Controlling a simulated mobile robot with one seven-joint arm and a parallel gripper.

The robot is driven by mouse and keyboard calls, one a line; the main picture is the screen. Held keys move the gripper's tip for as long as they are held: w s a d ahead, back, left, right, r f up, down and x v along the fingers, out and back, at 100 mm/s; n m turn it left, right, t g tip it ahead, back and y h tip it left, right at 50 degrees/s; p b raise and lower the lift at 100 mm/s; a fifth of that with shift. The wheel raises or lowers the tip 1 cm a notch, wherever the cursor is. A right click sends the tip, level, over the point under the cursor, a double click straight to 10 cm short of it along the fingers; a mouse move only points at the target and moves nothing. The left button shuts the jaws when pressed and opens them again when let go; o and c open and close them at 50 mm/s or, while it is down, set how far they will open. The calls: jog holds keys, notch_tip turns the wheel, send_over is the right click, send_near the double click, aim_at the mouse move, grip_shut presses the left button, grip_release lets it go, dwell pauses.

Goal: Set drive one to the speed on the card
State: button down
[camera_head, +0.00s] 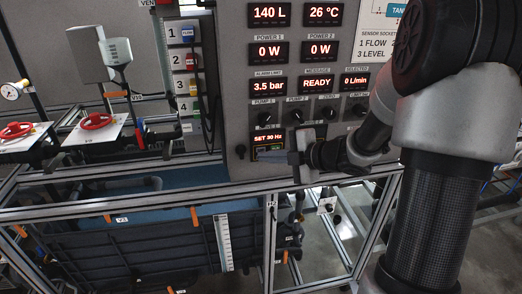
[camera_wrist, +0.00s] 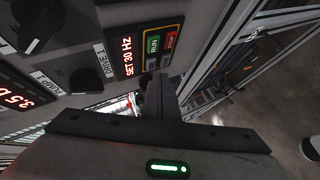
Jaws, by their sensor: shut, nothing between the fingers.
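The drive one unit reads "SET 30 Hz" on its red display (camera_head: 268,138), which also shows in the wrist view (camera_wrist: 127,57) beside the label "DRIVE 1". In the wrist view it has a green RUN button (camera_wrist: 153,43) and a red STOP button (camera_wrist: 171,40). My gripper (camera_head: 274,156) is shut and empty, close in front of the lower part of this unit. I cannot tell whether the fingertips touch a key. I cannot make out a speed card.
Above stand red readouts, such as "3.5 bar" (camera_head: 268,86) and "READY" (camera_head: 316,84), and a row of black knobs (camera_head: 265,118). A sensor socket placard (camera_head: 380,35) is partly hidden by my arm. Metal frame rails (camera_head: 150,205) run below the panel. Red valve wheels (camera_head: 96,121) are at left.

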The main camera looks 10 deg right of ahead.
jog(key=shift+w, duration=0.3)
jog(key=shift+w, duration=0.35)
dwell(0.5)
jog(key=shift+s, duration=0.1)
dwell(0.8)
jog(key=shift+s, duration=0.7)
jog(key=shift+s, duration=2.5)
dwell(0.6)
